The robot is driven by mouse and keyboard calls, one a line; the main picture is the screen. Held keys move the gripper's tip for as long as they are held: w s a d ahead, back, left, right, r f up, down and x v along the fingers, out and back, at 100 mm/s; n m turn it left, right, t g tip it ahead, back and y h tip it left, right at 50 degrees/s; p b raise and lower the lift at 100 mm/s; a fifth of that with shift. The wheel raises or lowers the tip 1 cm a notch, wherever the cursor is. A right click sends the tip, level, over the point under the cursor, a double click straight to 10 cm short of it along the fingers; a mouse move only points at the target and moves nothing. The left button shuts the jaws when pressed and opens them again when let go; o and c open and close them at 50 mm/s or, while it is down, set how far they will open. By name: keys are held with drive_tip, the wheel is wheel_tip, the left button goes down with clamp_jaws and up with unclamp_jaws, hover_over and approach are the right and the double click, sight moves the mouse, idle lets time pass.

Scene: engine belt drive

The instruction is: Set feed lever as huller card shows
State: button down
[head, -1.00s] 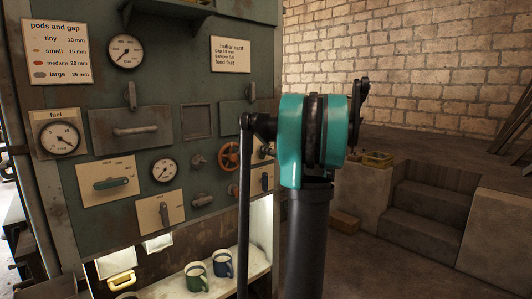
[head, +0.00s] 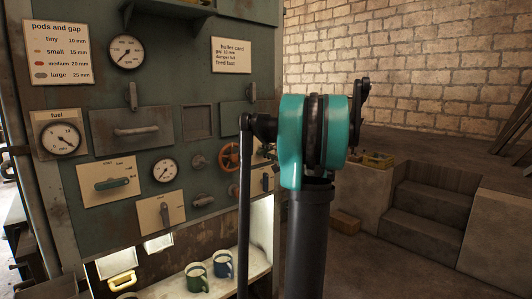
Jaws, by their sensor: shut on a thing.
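The huller card (head: 231,55) is a white card at the upper right of the green machine panel. Its small print seems to read gap 10 mm, damper full, feed fast. Several lever plates are on the panel: one with a level teal lever (head: 111,184), one with an upright grey lever (head: 164,214), and one at the right with a dark lever (head: 265,182), partly behind my arm. The plate labels are too small to read, so I cannot tell which is the feed lever. My gripper is not visible; my arm with its teal joint blocks part of the panel's right side.
A pods and gap card (head: 59,53), a fuel gauge (head: 60,138), other dials and an orange handwheel (head: 229,157) are on the panel. Green (head: 197,277) and blue (head: 222,264) mugs stand on a lower shelf. Stone steps (head: 425,205) are at the right; the floor before them is clear.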

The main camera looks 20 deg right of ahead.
drive_tip(key=shift+m, duration=0.8)
drive_tip(key=c, duration=1.4)
unclamp_jaws()
drive_tip(key=shift+c, duration=0.2)
drive_tip(key=v, duration=1.2)
